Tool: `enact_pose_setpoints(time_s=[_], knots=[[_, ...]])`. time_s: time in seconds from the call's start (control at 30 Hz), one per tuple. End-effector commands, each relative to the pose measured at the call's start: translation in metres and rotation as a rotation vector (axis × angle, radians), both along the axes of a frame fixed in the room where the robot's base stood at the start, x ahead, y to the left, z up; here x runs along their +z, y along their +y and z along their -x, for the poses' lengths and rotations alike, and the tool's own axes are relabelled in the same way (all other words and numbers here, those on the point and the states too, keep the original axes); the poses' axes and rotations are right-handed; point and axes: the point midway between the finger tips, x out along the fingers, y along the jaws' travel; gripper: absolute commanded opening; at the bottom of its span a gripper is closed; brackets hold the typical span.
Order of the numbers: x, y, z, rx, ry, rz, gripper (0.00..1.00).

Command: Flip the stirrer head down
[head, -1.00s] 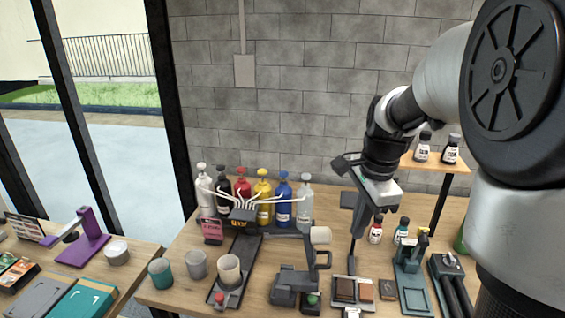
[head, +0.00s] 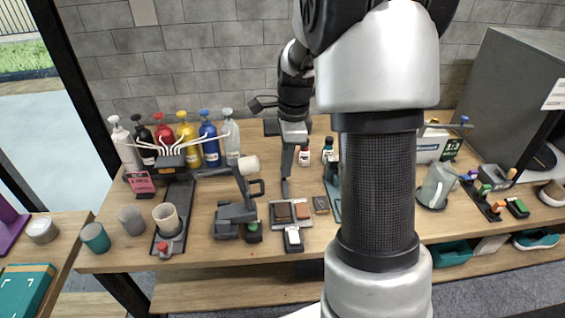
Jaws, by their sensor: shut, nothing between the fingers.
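The stirrer (head: 234,213) stands on the wooden table left of centre, as a low dark grey base with a slanted post. Its head appears raised: a grey bar with a cream cylinder (head: 248,165) lies high behind the base, with a dark loop handle below. I cannot tell exactly how these parts join. My gripper (head: 285,190) points down to the right of the stirrer, apart from it, above or behind the tray of brown blocks. Its fingers are shut and empty. My own arm covers the right middle of the view.
A cream cup (head: 166,217) stands on a black tray (head: 163,248) left of the stirrer. Several coloured bottles (head: 187,137) with white spouts stand behind. Brown blocks (head: 283,212) lie in a tray to the right. A jug (head: 437,184) and a big dark box (head: 508,95) are further right.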

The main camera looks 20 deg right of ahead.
Motion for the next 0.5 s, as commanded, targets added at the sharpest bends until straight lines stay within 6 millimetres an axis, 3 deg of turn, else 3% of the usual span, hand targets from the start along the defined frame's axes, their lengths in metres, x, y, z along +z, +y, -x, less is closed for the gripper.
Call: enact_pose_setpoints(time_s=[0.3,0.5], knots=[[-0.07,0.005,0.0,0.0,0.006,-0.002,0.0],[-0.056,0.031,-0.008,0.003,-0.001,-0.001,0.0]])
